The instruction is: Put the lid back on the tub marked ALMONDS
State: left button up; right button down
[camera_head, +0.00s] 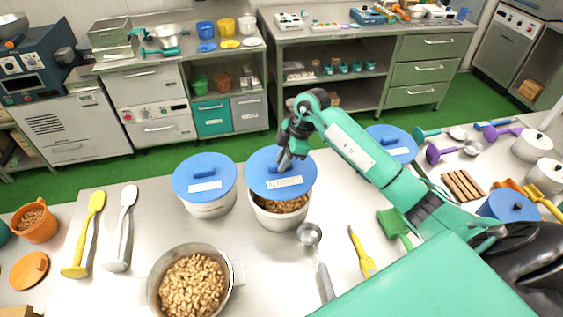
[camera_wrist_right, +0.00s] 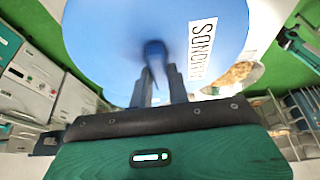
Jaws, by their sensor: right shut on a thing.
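A round blue lid (camera_head: 262,168) with a white label reading ALMONDS hangs over the open white tub (camera_head: 262,216), whose brown nuts (camera_head: 285,205) show below the lid's near edge. My right gripper (camera_head: 286,160) is shut on the lid's knob, and its arm reaches in from the right. In the right wrist view the lid (camera_wrist_right: 110,40) fills the top with its knob between my fingers (camera_wrist_right: 157,85); part of the tub's contents (camera_wrist_right: 232,76) shows past its edge. The lid looks apart from the rim at the front; its far side is hidden. My left gripper is not in view.
Another blue-lidded tub (camera_head: 208,205) stands close on the left; a further blue lid (camera_head: 397,146) is partly behind my arm. In front are a pan of nuts (camera_head: 192,285), a metal scoop (camera_head: 310,236) and a yellow-handled tool (camera_head: 361,255).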

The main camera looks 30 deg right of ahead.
aim_at(287, 170)
jog(key=shift+f, duration=0.2)
jog(key=shift+f+b, duration=0.3)
jog(key=shift+b, duration=0.15)
jog(key=shift+f+b, duration=0.65)
jog(key=shift+f, duration=0.05)
notch_tip(287, 170, down, 2)
jog(key=shift+f+b, duration=0.25)
jog(key=shift+b, duration=0.85)
jog(key=shift+f, duration=0.35)
pick_arm(q)
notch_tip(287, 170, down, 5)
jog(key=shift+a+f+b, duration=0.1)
jog(key=shift+b, duration=0.2)
pick_arm(e)
jog(key=shift+f, duration=0.55)
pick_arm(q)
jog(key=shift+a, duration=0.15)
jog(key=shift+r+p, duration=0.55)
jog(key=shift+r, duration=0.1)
